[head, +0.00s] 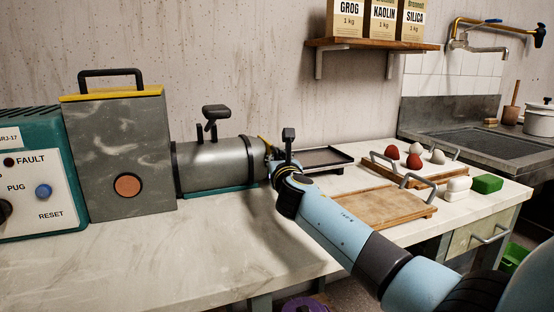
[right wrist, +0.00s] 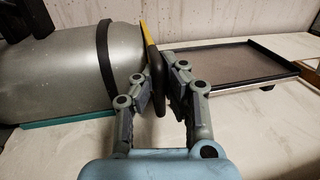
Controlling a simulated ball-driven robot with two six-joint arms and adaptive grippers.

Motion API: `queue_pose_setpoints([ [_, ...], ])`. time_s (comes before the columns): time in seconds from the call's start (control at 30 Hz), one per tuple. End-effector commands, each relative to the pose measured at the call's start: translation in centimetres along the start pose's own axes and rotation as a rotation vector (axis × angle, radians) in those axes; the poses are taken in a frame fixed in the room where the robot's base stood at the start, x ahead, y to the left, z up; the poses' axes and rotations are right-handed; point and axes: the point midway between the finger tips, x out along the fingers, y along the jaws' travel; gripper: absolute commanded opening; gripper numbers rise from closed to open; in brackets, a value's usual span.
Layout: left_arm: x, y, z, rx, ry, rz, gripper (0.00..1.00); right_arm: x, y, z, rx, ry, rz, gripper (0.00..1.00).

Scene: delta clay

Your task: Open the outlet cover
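The pug mill's grey metal barrel (head: 212,165) lies level on the counter. At its right end is the outlet cover, seen edge-on with a yellow rim (head: 263,143); the rim also shows in the right wrist view (right wrist: 147,34). A dark handle (right wrist: 157,98) stands out from the cover. The cover sits against the barrel end, and its face is largely hidden. My right gripper (right wrist: 160,80) has its fingers drawn in on both sides of the handle and appears shut on it. In the head view, the right gripper (head: 276,160) is partly hidden by its wrist. My left gripper is not in view.
A dark tray (head: 318,158) lies right of the cover, behind my right arm. A wooden board with handles (head: 385,208) and another board with red and white lumps stand farther right. The grey mill housing (head: 118,150) and teal control box (head: 30,215) stand left. The front counter is clear.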

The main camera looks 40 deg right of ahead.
Motion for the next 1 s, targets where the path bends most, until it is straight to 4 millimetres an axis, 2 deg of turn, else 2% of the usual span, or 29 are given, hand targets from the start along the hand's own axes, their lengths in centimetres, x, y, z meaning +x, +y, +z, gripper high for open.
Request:
queue_pose_setpoints([
  [0.27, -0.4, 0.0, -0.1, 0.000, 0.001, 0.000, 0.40, -0.6, 0.0, 0.0, -0.003, 0.002, 0.003, 0.00],
  [0.43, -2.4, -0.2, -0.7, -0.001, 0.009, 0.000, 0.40, -4.0, -0.7, 0.2, -0.004, 0.004, 0.005, 0.00],
  [0.6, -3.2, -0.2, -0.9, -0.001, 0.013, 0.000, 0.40, -6.5, -1.1, 0.1, -0.002, 0.002, 0.005, 0.00],
  [0.93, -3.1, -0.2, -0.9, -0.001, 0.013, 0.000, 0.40, -6.8, -1.2, -0.1, -0.001, 0.001, 0.005, 0.00],
  [1.0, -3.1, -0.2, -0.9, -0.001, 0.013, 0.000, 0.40, -6.8, -1.2, -0.1, -0.001, 0.001, 0.005, 0.08],
])
